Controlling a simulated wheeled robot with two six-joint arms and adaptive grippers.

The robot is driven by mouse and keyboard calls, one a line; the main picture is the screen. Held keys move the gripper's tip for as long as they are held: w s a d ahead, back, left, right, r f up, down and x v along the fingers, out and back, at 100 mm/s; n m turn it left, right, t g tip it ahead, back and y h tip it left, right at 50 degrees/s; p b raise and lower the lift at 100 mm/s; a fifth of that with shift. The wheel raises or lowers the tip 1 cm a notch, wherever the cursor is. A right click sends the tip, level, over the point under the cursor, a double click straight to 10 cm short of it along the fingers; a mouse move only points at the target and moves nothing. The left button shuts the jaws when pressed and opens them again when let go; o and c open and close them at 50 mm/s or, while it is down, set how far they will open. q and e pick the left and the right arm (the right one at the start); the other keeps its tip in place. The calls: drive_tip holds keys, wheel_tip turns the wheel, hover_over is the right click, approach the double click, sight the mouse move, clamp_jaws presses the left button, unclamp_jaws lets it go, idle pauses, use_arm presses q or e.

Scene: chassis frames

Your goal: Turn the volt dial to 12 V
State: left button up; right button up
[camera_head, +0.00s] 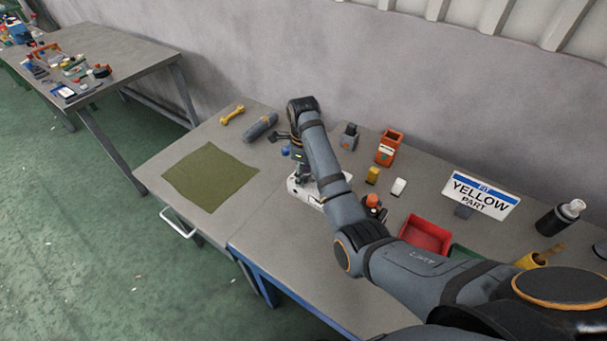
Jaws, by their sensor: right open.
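A white device (305,193) lies on the workbench near the middle of the view, largely covered by my right arm. It may be the unit that carries the volt dial. The dial itself and its marks cannot be made out. My right gripper (301,172) points down just above the far part of this device. It is open, but my forearm partly hides its fingers, and I cannot tell whether they touch anything. My left gripper is not in view.
A green mat (210,177), yellow wrench (232,115) and grey roll (260,127) lie to the left. An orange box (389,147), yellow block (373,175), red bin (425,235) and "YELLOW PART" sign (480,194) stand to the right. The wall closes the back.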

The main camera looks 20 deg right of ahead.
drive_tip(key=shift+w, duration=0.1)
drive_tip(key=shift+c, duration=0.5)
clamp_jaws()
drive_tip(key=shift+r+p, duration=0.15)
drive_tip(key=shift+p, duration=0.4)
drive_tip(key=n+p, duration=0.6)
drive_tip(key=p, duration=0.2)
drive_tip(key=shift+r+n, duration=0.15)
drive_tip(key=shift+n, duration=0.25)
drive_tip(key=n+p, duration=0.2)
drive_tip(key=n, duration=0.1)
drive_tip(key=shift+p, duration=0.35)
use_arm(q)
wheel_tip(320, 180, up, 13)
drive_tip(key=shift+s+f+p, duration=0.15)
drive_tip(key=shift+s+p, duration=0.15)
drive_tip(key=shift+p, duration=0.15)
use_arm(e)
drive_tip(key=shift+f+n, duration=0.25)
drive_tip(key=shift+n, duration=0.65)
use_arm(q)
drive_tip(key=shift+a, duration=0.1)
use_arm(e)
drive_tip(key=shift+o, duration=0.5)
unclamp_jaws()
